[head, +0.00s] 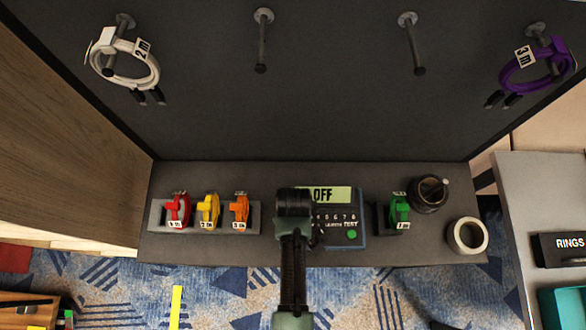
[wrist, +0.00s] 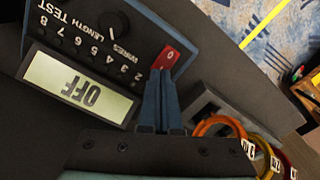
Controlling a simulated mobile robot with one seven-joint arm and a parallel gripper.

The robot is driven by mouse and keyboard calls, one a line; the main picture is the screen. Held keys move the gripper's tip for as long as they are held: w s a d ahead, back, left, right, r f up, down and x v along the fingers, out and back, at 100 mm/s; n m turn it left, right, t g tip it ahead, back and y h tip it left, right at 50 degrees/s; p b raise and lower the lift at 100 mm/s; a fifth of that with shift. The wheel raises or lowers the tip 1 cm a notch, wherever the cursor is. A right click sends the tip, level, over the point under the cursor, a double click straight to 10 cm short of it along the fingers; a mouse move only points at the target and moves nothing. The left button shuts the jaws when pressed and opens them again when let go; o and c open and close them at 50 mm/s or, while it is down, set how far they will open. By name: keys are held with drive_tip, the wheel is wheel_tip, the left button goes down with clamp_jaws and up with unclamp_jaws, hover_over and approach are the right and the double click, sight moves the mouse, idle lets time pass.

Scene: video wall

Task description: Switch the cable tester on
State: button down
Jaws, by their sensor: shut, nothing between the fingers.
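The cable tester (head: 341,218) is a dark blue-grey box on the shelf, partly hidden behind my arm in the head view. It also shows in the wrist view (wrist: 76,36), upside down. Its display (wrist: 78,88) reads OFF. A dark knob (wrist: 113,24) and numbered marks lie beside the display. A red switch (wrist: 170,55) sits near the tester's corner. My gripper (wrist: 162,76) is shut and empty, its fingertips right at the red switch; I cannot tell whether they touch it. In the head view my arm hides the fingertips. A green round spot (head: 351,235) shows on the tester.
Red, yellow and orange cable coils (head: 208,211) stand in a holder left of the tester. A green coil (head: 399,209), a dark round container (head: 430,194) and a white tape roll (head: 468,235) stand right. White (head: 97,62) and purple (head: 511,82) cables hang on wall pegs.

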drive_tip(key=shift+f+b, duration=0.55)
drive_tip(key=shift+f, duration=0.3)
drive_tip(key=shift+r, duration=0.1)
wheel_tip(320, 180, up, 7)
drive_tip(key=p, duration=0.7)
drive_tip(key=shift+p, duration=0.3)
idle(0.5)
